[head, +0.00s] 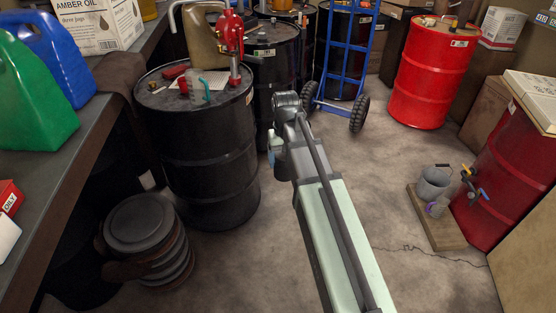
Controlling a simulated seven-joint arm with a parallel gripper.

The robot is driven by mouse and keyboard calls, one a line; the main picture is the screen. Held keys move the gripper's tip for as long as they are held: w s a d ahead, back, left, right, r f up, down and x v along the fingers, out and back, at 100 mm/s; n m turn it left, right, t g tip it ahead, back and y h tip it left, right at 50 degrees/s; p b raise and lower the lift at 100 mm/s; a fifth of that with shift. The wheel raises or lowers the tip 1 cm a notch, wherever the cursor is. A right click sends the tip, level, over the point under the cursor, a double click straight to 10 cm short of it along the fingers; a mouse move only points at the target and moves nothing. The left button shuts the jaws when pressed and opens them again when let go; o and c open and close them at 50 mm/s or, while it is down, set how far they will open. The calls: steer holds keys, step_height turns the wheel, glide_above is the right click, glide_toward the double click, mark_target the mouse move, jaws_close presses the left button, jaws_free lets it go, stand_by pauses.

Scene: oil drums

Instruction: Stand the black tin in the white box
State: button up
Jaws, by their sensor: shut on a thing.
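My arm reaches up from the bottom middle to a grey joint, beside the large black drum (195,150). A small pale part of my arm shows just left of that joint; my gripper's fingers are hidden behind the arm. I cannot make out a black tin; it may be hidden there too. A white carton printed AMBER OIL (100,25) stands on the bench at the upper left. I cannot tell whether it is the white box of the task. Another white item (8,235) is cut off at the left edge.
A red hand pump (232,45) and small items top the black drum. Green (35,95) and blue jugs stand on the bench. A blue hand truck (345,55) and red drums (432,75) stand behind and right. Middle floor is clear.

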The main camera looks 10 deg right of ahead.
steer(key=a+r+n, duration=0.2)
steer(key=a+r, duration=0.2)
steer(key=a, duration=1)
steer(key=a+r+n, duration=0.3)
steer(key=a+r, duration=0.1)
steer(key=a, duration=0.9)
steer(key=a+r+n, duration=0.2)
steer(key=a+r, duration=0.1)
steer(key=a, duration=1.1)
steer(key=s+a+r+n, duration=0.25)
steer(key=s+a, duration=0.35)
steer(key=a, duration=0.3)
steer(key=s+a+r+n, duration=0.1)
steer(key=s+a+r, duration=0.4)
steer(key=a, duration=0.5)
steer(key=s+a+r+n, duration=0.2)
steer(key=s+a+r, duration=0.1)
steer(key=s+a, duration=0.55)
steer(key=s+a+r+n, duration=0.2)
steer(key=s+a, duration=0.3)
steer(key=s, duration=0.2)
step_height(320, 180, down, 6)
steer(key=shift+a, duration=0.2)
